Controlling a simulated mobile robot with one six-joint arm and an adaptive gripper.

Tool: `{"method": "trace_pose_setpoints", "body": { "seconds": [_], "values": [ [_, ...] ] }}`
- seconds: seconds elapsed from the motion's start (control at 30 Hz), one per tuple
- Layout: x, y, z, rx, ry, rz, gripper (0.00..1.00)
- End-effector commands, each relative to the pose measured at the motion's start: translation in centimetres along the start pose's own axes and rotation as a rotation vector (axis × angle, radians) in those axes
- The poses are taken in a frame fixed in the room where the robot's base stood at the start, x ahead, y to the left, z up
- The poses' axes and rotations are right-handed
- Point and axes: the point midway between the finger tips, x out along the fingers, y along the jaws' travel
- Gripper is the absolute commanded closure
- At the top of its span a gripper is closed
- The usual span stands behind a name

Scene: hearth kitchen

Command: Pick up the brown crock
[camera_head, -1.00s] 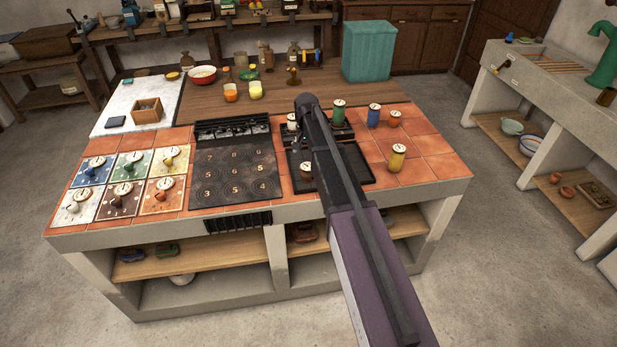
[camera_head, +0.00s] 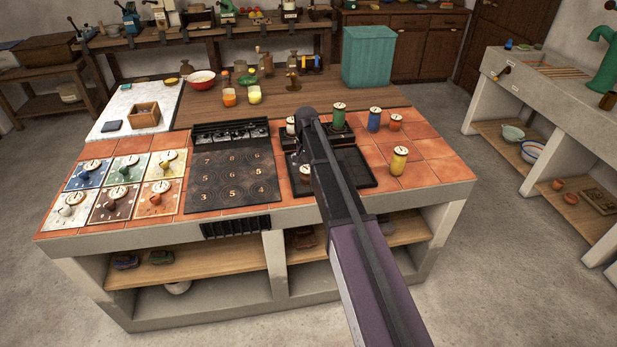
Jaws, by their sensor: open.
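A small brown crock (camera_head: 305,175) with a pale, dial-like lid stands at the front left of the black tray on the island, right of the dark numbered panel. My arm crosses the picture from the lower right and passes close to the crock's right side in the picture, covering part of it. My gripper (camera_head: 306,118) is at the far end of the arm, above the back of the tray. It is open, but its fingers are mostly hidden by the arm, and I see nothing in it. I cannot tell its exact height above the tray.
A white-lidded crock (camera_head: 291,126) stands behind, beside the arm's end. Bare tiles (camera_head: 432,150) lie at the right end.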

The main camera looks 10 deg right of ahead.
Motion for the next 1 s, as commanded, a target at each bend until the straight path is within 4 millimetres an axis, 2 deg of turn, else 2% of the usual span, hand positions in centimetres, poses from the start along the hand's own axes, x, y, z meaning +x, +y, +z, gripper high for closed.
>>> {"method": "trace_pose_setpoints", "body": {
  "seconds": [0.27,0.8,1.0],
  "values": [
    [0.4,0.0,0.1,0.000,0.000,0.000,0.00],
    [4.3,0.2,0.5,-0.001,0.000,0.000,0.00],
    [5.1,0.2,0.5,-0.001,0.000,0.000,0.00]
  ]
}}
